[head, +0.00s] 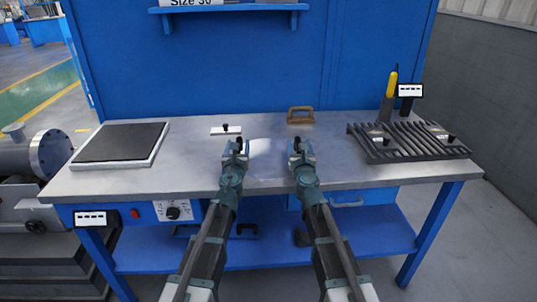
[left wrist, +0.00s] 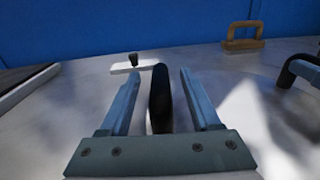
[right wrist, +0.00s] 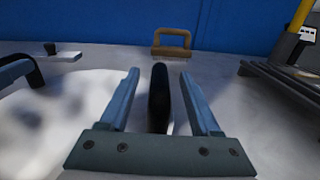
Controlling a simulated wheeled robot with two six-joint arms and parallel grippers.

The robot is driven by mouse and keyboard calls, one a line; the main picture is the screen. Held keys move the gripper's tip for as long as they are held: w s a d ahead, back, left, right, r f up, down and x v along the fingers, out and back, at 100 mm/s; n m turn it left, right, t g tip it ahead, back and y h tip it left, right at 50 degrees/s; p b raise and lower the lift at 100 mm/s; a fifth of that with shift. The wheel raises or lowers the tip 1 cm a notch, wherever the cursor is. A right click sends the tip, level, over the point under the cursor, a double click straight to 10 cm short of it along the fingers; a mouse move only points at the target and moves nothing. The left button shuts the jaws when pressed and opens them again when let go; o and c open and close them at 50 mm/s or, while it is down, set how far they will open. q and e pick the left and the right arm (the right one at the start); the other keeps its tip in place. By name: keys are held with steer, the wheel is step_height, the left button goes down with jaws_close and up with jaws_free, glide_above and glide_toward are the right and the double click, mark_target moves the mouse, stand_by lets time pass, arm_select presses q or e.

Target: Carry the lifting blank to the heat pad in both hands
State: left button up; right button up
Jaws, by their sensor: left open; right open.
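The heat pad, apparently the dark square slab with a pale border (head: 120,143), lies at the left of the bench in the head view. My left gripper (head: 236,148) and right gripper (head: 300,150) are at the front middle, side by side and apart. Both are open. A black upright handle (left wrist: 159,98) stands between the left fingers, with a gap on each side. A similar black handle (right wrist: 158,98) stands between the right fingers. They seem to belong to the blank, whose pale body (head: 265,147) between the grippers hardly stands out from the bright bench top.
A white strip with a black knob (head: 226,130) and a brown handled block (head: 300,114) lie behind the grippers. A dark slatted rack (head: 405,150) with knobbed pieces is at right. The bench (head: 185,160) is clear beside the pad. A blue panel (head: 240,70) closes the back.

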arm_select(q)
steer(key=w, duration=0.2)
steer(key=shift+w, duration=0.4)
arm_select(e)
steer(key=w, duration=0.2)
steer(key=shift+w, duration=0.4)
arm_select(q)
jaws_close()
arm_select(e)
jaws_close()
stand_by(0.3)
